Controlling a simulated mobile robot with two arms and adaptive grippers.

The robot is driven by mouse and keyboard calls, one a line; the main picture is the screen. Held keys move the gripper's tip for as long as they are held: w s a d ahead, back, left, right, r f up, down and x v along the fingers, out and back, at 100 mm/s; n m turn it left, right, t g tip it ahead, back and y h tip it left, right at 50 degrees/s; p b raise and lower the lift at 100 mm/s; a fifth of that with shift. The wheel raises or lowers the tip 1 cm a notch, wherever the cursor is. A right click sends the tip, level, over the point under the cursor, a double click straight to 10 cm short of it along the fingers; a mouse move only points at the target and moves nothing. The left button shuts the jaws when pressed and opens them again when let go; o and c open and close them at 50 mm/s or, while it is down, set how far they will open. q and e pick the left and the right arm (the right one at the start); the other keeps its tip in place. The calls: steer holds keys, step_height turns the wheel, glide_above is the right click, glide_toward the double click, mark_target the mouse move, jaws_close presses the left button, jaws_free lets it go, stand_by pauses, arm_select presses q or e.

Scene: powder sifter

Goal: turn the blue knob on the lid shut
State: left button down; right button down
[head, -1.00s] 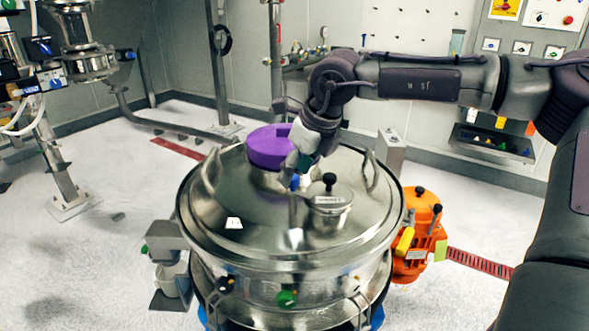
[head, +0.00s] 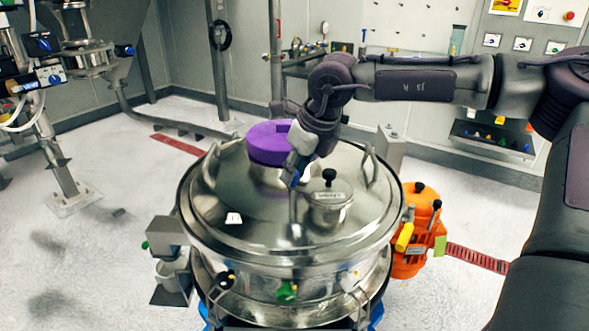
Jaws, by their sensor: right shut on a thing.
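The steel sifter's domed lid (head: 245,213) fills the middle of the head view. The small blue knob (head: 293,180) is on the lid, left of the small steel cap with a black knob. My right gripper (head: 295,174) reaches down to the lid from the upper right and is shut on the blue knob. Its fingers hide most of the knob, so its exact angle cannot be made out. My left gripper is not in view.
A purple round cover (head: 268,145) stands on the lid right behind my gripper. A small steel cap (head: 328,205) is close on its right. Lid handles (head: 370,167) rise at the sides. An orange motor (head: 418,228) is at the right.

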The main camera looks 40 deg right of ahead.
steer(key=shift+d+n+y+b, duration=0.1)
steer(key=shift+n+y+b, duration=0.25)
steer(key=shift+n, duration=0.65)
steer(key=shift+w+n+g+y, duration=0.1)
steer(key=shift+n+g+y, duration=0.5)
steer(key=shift+n, duration=1.2)
steer(key=c, duration=0.9)
jaws_free()
